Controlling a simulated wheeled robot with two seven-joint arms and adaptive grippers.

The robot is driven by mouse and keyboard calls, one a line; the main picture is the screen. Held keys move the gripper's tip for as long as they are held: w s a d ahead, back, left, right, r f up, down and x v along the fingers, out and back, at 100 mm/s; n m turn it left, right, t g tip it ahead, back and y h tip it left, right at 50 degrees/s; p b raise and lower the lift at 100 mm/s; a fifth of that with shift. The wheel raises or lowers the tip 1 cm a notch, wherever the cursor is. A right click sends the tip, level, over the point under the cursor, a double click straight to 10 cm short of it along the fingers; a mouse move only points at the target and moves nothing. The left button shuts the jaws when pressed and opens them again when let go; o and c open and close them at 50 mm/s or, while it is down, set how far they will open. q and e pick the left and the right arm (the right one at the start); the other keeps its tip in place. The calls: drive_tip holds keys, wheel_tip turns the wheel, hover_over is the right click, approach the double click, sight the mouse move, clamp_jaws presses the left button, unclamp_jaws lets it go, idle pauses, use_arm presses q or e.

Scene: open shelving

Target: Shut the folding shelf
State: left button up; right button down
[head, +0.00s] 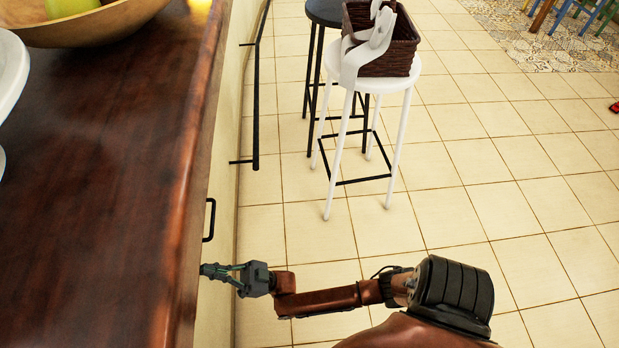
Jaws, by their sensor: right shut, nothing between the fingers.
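My right gripper (212,269) reaches in from the right at the lower middle, pointing left. It is shut and empty, with its fingertips by the edge of the dark wooden counter (110,190). From this view I cannot tell whether they touch it. A small black handle (209,220) on the pale side face under the counter edge is just above the gripper in the picture. I cannot make out for sure which part is the folding shelf. My left gripper is not in view.
A black rail (256,105) runs along the pale side face. A white stool (343,150) holds a dark wicker basket (395,50) with a pale cloth; a black stool (323,12) stands behind. A wooden bowl (90,27) is on the counter.

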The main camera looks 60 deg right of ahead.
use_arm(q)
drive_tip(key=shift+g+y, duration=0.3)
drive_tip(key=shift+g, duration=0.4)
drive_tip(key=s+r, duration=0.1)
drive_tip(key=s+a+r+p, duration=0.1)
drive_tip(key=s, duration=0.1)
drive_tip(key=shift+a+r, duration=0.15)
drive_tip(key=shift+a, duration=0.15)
use_arm(e)
drive_tip(key=s+d+f, duration=0.6)
drive_tip(key=s+f, duration=0.1)
drive_tip(key=s, duration=0.2)
drive_tip(key=shift+s, duration=0.15)
drive_tip(key=shift+f, duration=0.1)
